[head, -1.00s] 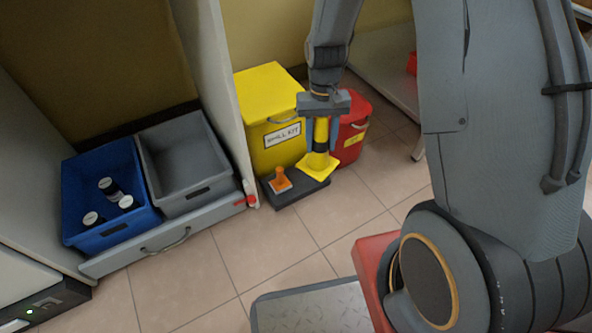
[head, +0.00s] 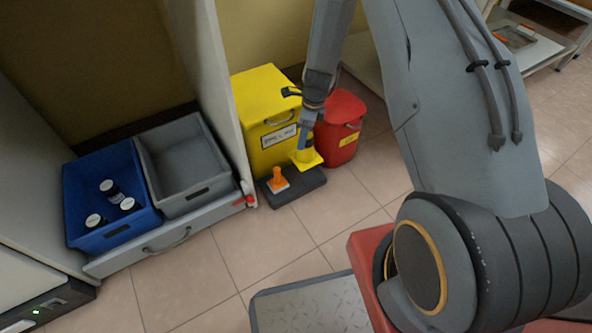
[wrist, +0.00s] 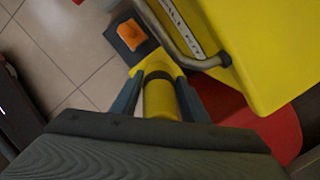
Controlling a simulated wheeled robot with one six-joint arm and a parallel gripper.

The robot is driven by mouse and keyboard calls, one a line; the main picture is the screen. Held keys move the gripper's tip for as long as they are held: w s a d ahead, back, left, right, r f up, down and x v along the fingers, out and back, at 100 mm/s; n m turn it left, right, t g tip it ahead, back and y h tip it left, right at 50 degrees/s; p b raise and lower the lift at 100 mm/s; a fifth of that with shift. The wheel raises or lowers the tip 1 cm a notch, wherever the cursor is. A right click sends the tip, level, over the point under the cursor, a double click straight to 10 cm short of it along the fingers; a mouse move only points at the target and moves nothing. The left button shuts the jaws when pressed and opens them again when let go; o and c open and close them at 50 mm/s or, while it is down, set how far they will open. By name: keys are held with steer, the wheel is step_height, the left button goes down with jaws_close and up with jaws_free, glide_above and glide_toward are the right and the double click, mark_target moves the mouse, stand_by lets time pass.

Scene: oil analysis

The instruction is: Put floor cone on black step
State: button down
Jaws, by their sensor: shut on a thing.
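A yellow floor cone (head: 306,160) with a square base and a dark band is in my gripper (head: 306,138). The wrist view shows the cone (wrist: 159,101) between the two fingers of my gripper (wrist: 158,92), which is shut on it. The black step (head: 300,193) lies on the floor in front of the yellow bin. In the wrist view the step (wrist: 117,46) lies beyond the cone.
The yellow spill kit bin (head: 262,100) stands close behind the cone, its handle near my gripper. A red bin (head: 341,125) is to the right. Blue (head: 82,238) and grey (head: 168,210) crates sit in a drawer at left. Floor in front of the step is clear.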

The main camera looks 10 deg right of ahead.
mark_target(303, 154)
step_height(303, 154, down, 10)
steer(key=b, duration=0.4)
steer(key=shift+r, duration=0.2)
steer(key=c, duration=1)
jaws_free()
steer(key=r+p, duration=0.1)
steer(key=r, duration=0.3)
steer(key=d+r+p, duration=0.1)
steer(key=r+p, duration=0.1)
steer(key=r, duration=0.2)
steer(key=s+r+p, duration=0.1)
steer(key=r+p, duration=0.1)
steer(key=r, duration=0.2)
steer(key=shift+d, duration=0.3)
steer(key=shift+r, duration=0.1)
